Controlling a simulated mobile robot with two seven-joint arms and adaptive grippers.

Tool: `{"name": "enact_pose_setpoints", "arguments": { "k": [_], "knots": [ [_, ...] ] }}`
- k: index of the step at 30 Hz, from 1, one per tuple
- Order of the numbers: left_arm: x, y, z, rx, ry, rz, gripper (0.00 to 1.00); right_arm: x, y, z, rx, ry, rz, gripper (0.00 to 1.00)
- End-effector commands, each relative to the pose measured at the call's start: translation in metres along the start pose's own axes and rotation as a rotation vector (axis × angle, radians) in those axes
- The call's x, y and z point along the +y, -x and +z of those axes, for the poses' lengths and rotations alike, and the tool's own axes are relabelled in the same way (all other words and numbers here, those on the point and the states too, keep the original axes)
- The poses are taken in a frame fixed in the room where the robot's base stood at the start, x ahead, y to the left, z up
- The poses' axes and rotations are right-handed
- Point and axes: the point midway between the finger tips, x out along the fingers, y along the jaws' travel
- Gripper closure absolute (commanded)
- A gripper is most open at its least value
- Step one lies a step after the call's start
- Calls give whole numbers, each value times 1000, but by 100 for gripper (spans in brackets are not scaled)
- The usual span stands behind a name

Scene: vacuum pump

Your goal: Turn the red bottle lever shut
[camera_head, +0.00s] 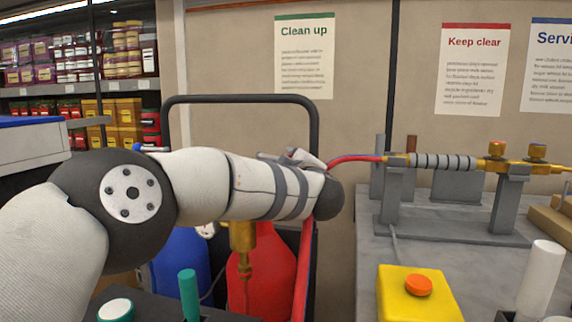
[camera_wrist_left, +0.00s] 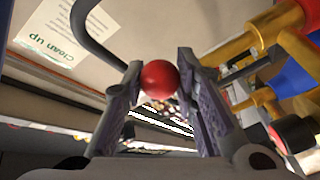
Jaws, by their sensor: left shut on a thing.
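The red bottle (camera_head: 262,270) stands low in a dark cart, with a brass valve fitting (camera_head: 242,240) on top, partly behind my left arm. A red ball knob (camera_wrist_left: 158,78) sits between the fingertips of my left gripper (camera_wrist_left: 158,68) in the left wrist view. The two fingers hold it from both sides. The lever stem behind the knob is hidden. In the head view my left forearm and wrist cover most of the gripper and the knob. My right gripper is in neither view.
A blue bottle (camera_head: 180,265) stands left of the red one. The cart's black handle (camera_head: 240,99) arches behind my arm. A red hose (camera_head: 304,265) hangs just right of the bottle. The grey bench (camera_head: 460,265) at right carries a pipe and a yellow button box (camera_head: 418,300).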

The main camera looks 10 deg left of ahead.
Motion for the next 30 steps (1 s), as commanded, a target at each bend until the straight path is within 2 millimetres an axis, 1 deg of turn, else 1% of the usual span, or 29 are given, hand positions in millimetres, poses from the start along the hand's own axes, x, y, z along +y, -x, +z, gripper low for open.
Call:
{"name": "enact_pose_setpoints", "arguments": {
  "k": [1, 14, 15, 17, 18, 26, 29, 30],
  "knots": [
    [6, 0, -1, 3, 0, 10, 100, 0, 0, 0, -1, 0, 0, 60],
    [7, 0, -3, 13, -1, 6, 100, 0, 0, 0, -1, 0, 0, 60],
    [7, 0, -3, 13, -1, 7, 69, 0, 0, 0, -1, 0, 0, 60],
    [7, 0, -3, 13, 0, 6, 55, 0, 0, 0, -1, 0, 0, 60],
    [6, 0, -3, 13, 0, 5, 52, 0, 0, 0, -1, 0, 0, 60],
    [3, 0, -1, 12, 0, -1, 52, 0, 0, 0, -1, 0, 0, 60],
    [3, 6, -1, 11, 0, -2, 52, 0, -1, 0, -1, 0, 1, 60],
    [3, 12, 0, 9, -2, -2, 52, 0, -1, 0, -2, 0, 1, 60]
  ]
}}
